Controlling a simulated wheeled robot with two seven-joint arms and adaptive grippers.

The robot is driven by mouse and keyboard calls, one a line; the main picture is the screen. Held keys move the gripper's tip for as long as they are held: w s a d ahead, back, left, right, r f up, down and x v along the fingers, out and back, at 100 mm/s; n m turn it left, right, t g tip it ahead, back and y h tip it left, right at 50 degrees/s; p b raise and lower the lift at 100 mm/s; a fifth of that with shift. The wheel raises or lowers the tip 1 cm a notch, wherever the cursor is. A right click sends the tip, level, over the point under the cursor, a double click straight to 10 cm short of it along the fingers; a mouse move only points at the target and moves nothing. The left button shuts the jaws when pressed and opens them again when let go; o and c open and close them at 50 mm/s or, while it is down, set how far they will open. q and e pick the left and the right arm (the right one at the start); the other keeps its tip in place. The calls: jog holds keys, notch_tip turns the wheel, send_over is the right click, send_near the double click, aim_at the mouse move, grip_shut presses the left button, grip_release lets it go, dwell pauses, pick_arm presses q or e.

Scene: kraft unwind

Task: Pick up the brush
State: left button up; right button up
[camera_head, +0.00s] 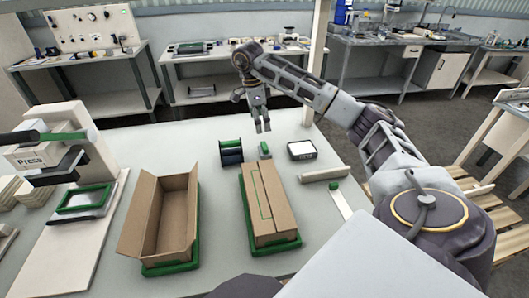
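I cannot tell for certain which thing is the brush. A small upright green-and-white item (265,150) stands on the grey table (310,240), and a flat white strip with a green end (341,202) lies near the right edge. My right gripper (262,127) reaches in from the right and points down just behind the small green-and-white item. Its fingers look parted, with nothing seen between them. It appears to be above the table and apart from the item. My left gripper is out of view.
A dark spool with green (231,152) and a white-topped dark box (302,150) flank the small item. A pale roll (325,174) lies nearby. An open carton (158,222) and a closed carton (268,204) sit on green trays in front. A press (62,155) stands left.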

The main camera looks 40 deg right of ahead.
aim_at(264, 145)
jog(key=f, duration=0.5)
jog(key=shift+s+d+f+b, duration=0.25)
jog(key=shift+d+f+b, duration=0.05)
jog(key=shift+d+f, duration=0.1)
jog(key=shift+f, duration=0.65)
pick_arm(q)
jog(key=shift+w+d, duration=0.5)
pick_arm(e)
jog(key=shift+f, duration=0.15)
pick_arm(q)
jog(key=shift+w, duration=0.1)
pick_arm(e)
jog(key=shift+f, duration=0.1)
jog(key=shift+s+f, duration=0.15)
jog(key=shift+f, duration=0.4)
notch_tip(264, 145, down, 3)
jog(key=shift+s+r, duration=0.15)
jog(key=shift+r, duration=0.05)
jog(key=shift+d+f, duration=0.15)
jog(key=shift+f, duration=0.5)
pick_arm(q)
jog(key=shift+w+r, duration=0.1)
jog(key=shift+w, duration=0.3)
